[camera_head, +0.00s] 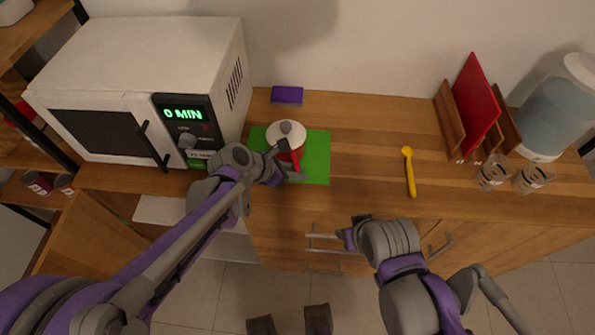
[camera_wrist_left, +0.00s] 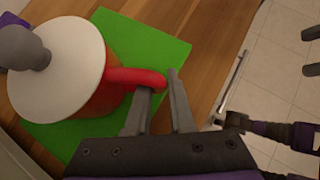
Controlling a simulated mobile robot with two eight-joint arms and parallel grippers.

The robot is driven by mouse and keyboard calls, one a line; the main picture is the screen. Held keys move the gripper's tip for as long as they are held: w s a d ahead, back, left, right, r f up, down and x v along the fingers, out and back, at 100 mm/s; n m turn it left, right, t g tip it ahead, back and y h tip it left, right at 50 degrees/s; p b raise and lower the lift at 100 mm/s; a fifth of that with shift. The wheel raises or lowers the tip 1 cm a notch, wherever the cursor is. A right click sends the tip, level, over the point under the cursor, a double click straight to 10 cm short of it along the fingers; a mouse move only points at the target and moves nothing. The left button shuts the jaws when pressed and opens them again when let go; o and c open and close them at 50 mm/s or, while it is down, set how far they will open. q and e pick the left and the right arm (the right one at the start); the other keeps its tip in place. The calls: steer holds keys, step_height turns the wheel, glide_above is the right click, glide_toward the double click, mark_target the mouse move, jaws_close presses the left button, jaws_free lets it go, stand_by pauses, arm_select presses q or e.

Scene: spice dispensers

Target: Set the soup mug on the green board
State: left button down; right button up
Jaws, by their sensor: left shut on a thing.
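The soup mug is red with a white lid (camera_head: 286,134) and a grey knob. It is upright over the green board (camera_head: 318,145), which lies on the wooden counter beside the microwave. I cannot tell whether its base touches the board. My left gripper (camera_head: 286,164) is shut on the mug's red handle (camera_wrist_left: 130,76), and the fingers (camera_wrist_left: 166,95) also show in the left wrist view. The gripper and arm hide part of the mug and board. My right gripper (camera_head: 346,238) is at the counter's front edge, away from the mug; its jaws are unclear.
A white microwave (camera_head: 150,85) stands left of the board. A purple sponge (camera_head: 287,95) lies behind it. A yellow spoon (camera_head: 409,172), a rack with a red board (camera_head: 474,103), glass jars (camera_head: 492,174) and a water dispenser (camera_head: 555,115) are to the right.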

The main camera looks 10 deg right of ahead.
arm_select(q)
steer(key=c, duration=1.2)
jaws_free()
steer(key=shift+f, duration=0.15)
steer(key=shift+c, duration=0.2)
steer(key=o, duration=0.5)
steer(key=shift+c, duration=0.2)
steer(key=shift+r, duration=0.2)
steer(key=v, duration=1.2)
steer(key=shift+p, duration=0.4)
steer(key=s+a+f+m+t+y, duration=0.1)
steer(key=s+a+f+m+y, duration=0.2)
steer(key=s+a+m, duration=0.4)
steer(key=s+a+f+m+t+y, duration=0.1)
steer(key=s+a+f+m+y, duration=0.2)
steer(key=s+a+m+y, duration=0.2)
steer(key=s+a+m, duration=0.3)
steer(key=a+m, duration=0.3)
steer(key=m, duration=0.3)
steer(key=shift+s+a+f+y, duration=0.25)
steer(key=shift+s+f+y, duration=0.05)
steer(key=shift+f, duration=0.05)
